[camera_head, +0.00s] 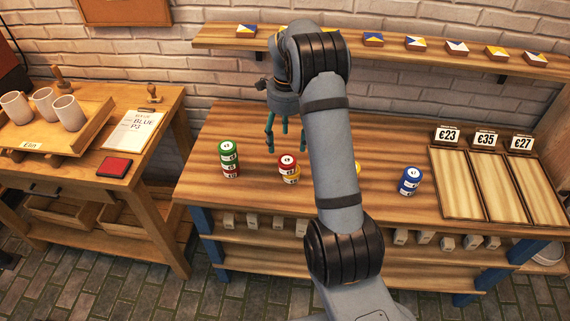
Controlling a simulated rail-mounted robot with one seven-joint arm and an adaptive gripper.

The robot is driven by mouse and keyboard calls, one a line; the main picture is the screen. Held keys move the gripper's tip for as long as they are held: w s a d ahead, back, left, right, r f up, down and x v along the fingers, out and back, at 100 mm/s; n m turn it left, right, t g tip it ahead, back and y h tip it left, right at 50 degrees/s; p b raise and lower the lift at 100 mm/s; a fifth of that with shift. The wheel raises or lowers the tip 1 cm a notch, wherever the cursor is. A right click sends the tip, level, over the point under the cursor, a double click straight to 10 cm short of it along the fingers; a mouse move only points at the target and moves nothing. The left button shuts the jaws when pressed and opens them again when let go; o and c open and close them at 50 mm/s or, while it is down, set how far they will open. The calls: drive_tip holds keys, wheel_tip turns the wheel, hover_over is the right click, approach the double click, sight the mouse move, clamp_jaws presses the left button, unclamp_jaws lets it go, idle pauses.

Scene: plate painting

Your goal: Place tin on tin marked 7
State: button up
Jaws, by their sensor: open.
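Several small round tins with white number labels stand in stacks on the wooden table; the numbers are too small to read surely. At the left is a tall stack with a green tin (229,147) on top and a red tin (231,171) at the bottom. Right of it, a red tin (288,161) sits on a yellow tin (291,178). Another yellow tin (358,168) is mostly hidden behind my arm. A blue stack (409,181) stands to the right. My gripper (278,140), with teal fingers, is open and empty, behind and above the red-and-yellow stack.
Three price-tagged wooden trays (453,184) lie at the table's right. A shelf (395,55) with small painted boxes runs along the brick wall. A side table at the left holds cups, a clipboard (133,130) and a red pad (115,167). The table (215,195) has bare room between the stacks.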

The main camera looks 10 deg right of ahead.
sight(288, 160)
wheel_tip(288, 160, down, 5)
drive_tip(key=shift+f+p, duration=0.1)
drive_tip(key=shift+p, duration=0.25)
drive_tip(key=f+p, duration=0.1)
drive_tip(key=f, duration=0.1)
drive_tip(key=f+p, duration=0.1)
drive_tip(key=f, duration=0.2)
drive_tip(key=shift+w+d, duration=0.1)
drive_tip(key=shift+d, duration=0.1)
drive_tip(key=shift+c, duration=0.7)
drive_tip(key=c, duration=1.3)
